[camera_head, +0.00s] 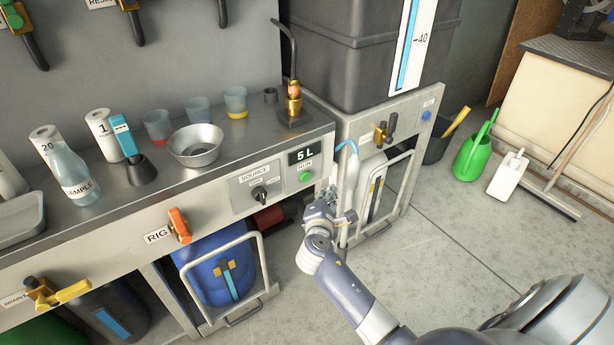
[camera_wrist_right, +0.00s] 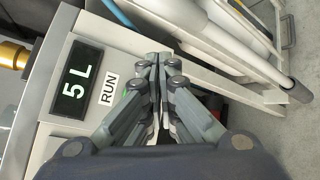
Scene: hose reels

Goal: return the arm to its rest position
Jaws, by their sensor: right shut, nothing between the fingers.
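My right arm reaches in from the lower right in the head view, and my right gripper (camera_head: 332,194) is in front of the bench panel, just right of the green RUN button (camera_head: 306,176). In the right wrist view the right gripper's fingers (camera_wrist_right: 158,62) are together and hold nothing. The fingers partly cover the RUN button there. The display (camera_head: 301,155) reads 5 L, and it also shows in the wrist view (camera_wrist_right: 77,82). I cannot tell whether the fingertips touch the panel. My left gripper is not in view.
The bench (camera_head: 235,152) carries a metal bowl (camera_head: 196,145), cups and bottles. A wheeled frame with a white cylinder (camera_head: 371,172) stands close right of the gripper. A blue drum (camera_head: 222,272) is below the bench. A green watering can (camera_head: 472,158) stands farther right; the floor (camera_head: 440,235) before it is clear.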

